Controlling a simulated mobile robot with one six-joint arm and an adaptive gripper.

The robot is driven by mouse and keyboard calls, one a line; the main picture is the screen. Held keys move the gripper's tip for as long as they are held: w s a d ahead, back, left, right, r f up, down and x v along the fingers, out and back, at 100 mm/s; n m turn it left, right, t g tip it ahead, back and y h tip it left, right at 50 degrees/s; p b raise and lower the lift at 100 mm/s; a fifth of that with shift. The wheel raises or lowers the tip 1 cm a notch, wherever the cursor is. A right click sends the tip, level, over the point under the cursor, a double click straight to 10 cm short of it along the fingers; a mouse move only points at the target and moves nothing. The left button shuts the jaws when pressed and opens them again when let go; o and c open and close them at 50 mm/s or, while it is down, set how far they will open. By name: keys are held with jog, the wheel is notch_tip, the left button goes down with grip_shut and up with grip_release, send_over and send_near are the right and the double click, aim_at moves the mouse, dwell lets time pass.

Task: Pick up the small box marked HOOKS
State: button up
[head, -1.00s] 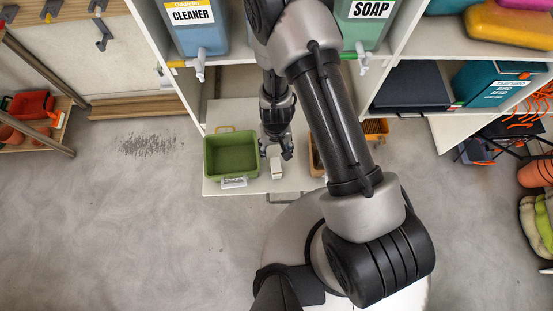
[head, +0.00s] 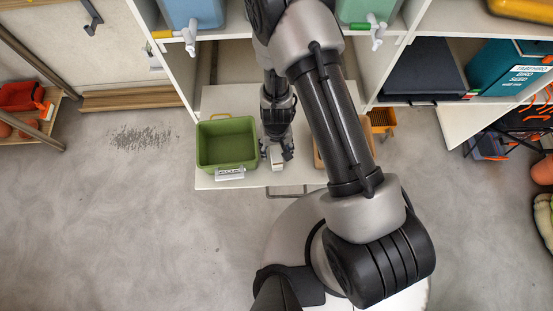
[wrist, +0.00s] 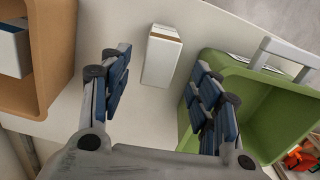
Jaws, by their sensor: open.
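A small white box (head: 278,166) stands on the white shelf board, just right of the green bin. It also shows in the wrist view (wrist: 161,58), with a brown strip near its far edge; I can read no marking on it. My gripper (head: 277,153) is at the box in the head view and hides part of it. In the wrist view my gripper (wrist: 160,72) is open, with one blue-padded finger on each side of the box's near part. Gaps show between both fingers and the box.
The green bin (head: 227,170) with a label holder stands close on the left in the head view. A tan bin (wrist: 55,60) with a box in it stands on the other side, mostly hidden by my arm in the head view.

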aim_at(276, 154)
notch_tip(276, 154, down, 5)
jog(key=b, duration=0.4)
jog(key=shift+b, duration=0.35)
jog(key=shift+r, duration=0.1)
jog(key=shift+c, duration=0.4)
jog(key=c, duration=1.2)
jog(key=shift+r+p, duration=0.15)
jog(key=shift+p, duration=0.15)
